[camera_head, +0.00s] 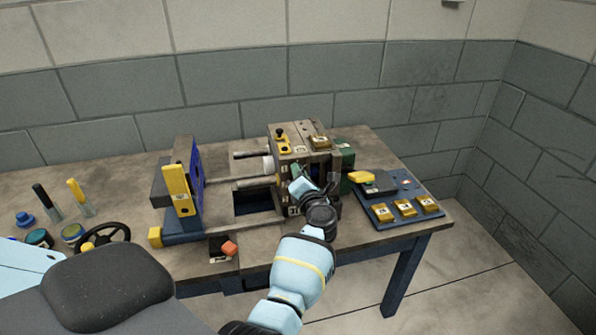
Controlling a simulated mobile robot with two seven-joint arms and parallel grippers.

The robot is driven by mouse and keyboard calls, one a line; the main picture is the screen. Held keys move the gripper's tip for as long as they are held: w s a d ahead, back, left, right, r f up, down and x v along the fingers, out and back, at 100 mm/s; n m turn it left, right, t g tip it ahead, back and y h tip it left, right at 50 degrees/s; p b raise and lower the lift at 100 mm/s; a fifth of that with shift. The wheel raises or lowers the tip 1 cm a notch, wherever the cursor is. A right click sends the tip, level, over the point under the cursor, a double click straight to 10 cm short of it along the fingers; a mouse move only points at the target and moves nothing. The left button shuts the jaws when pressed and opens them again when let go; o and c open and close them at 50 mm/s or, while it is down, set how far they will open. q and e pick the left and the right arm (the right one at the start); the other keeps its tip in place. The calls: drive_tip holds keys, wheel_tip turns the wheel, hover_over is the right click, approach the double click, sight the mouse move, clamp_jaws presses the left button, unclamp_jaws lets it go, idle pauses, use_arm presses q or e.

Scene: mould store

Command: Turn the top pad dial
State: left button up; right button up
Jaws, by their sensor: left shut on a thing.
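The machine on the bench has a brown-grey block (302,132) with small labels on its front face. My left gripper (313,184) is at the front of this block, its arm reaching up from the bottom of the picture. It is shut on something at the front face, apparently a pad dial. The dial itself is hidden by the gripper and wrist, so I cannot tell its angle. A small black knob on a yellow base (281,135) stands on the block's top left, apart from the gripper. My right gripper is not in view.
A blue upright plate with a yellow bar (178,190) stands left on the machine's rails. A blue panel (409,190) with several yellow labelled pads lies right. A red button box (228,248), black handwheel (104,238) and several small tools are on the bench (110,183).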

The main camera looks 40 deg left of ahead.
use_arm(q)
drive_tip(key=shift+r+m+p, duration=0.1)
drive_tip(key=shift+m+p, duration=1.8)
drive_tip(key=shift+m, duration=4.3)
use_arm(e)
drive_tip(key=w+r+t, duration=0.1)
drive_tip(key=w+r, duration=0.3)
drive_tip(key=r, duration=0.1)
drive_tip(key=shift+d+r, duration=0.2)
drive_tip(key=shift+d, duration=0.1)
use_arm(q)
drive_tip(key=o, duration=1)
drive_tip(key=shift+s+d, duration=0.1)
drive_tip(key=shift+d, duration=0.05)
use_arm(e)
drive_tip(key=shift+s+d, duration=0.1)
